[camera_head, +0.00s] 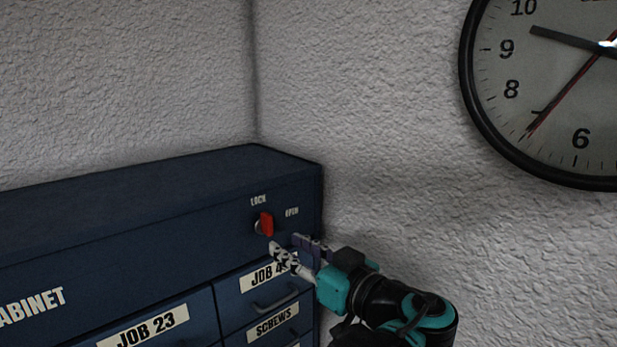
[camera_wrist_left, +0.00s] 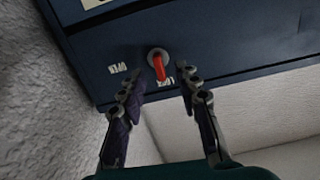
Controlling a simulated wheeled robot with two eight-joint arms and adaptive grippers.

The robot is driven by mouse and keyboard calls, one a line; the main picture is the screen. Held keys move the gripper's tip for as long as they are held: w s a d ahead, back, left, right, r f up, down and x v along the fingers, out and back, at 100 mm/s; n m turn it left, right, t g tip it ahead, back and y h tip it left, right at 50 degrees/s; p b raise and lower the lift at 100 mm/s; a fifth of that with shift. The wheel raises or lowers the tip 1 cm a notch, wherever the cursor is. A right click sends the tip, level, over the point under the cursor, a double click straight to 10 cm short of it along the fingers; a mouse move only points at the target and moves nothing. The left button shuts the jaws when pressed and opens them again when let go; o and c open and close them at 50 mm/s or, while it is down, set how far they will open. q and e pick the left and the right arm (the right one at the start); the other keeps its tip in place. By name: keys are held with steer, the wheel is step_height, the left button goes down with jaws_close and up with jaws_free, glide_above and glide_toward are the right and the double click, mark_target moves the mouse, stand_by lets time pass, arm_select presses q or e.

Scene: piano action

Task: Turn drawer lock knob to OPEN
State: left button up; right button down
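The red drawer lock knob (camera_head: 266,222) sits on a round metal base at the upper right of the blue cabinet front. Its red handle stands nearly upright, towards the LOCK label (camera_head: 258,201); the OPEN label (camera_head: 292,211) is to its right. My left gripper (camera_head: 286,242) is open and empty, just below and in front of the knob. In the left wrist view, which is upside down, the knob (camera_wrist_left: 158,66) shows ahead of the gap between the two open fingers (camera_wrist_left: 161,88), apparently apart from both. My right gripper is not in view.
The blue cabinet (camera_head: 150,205) stands in a corner of rough pale walls (camera_head: 380,120). Labelled drawers with handles (camera_head: 275,303) lie below the knob. A round wall clock (camera_head: 545,110) hangs at the upper right. The cabinet top is clear.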

mark_target(271, 222)
arm_select(q)
steer(key=shift+w+a+r+n+p, duration=0.2)
steer(key=shift+w+a+r, duration=0.2)
steer(key=shift+r, duration=0.2)
steer(key=shift+w+a+r+n+p, duration=0.1)
steer(key=shift+w+a+r+p, duration=0.1)
steer(key=shift+w+a+r, duration=0.3)
steer(key=p+x, duration=0.1)
steer(key=x, duration=0.3)
steer(key=shift+w+r, duration=0.1)
steer(key=shift+w, duration=0.25)
steer(key=shift+s, duration=0.1)
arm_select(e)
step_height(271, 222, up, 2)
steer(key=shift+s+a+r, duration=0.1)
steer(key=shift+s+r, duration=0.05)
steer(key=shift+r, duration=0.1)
arm_select(q)
jaws_close()
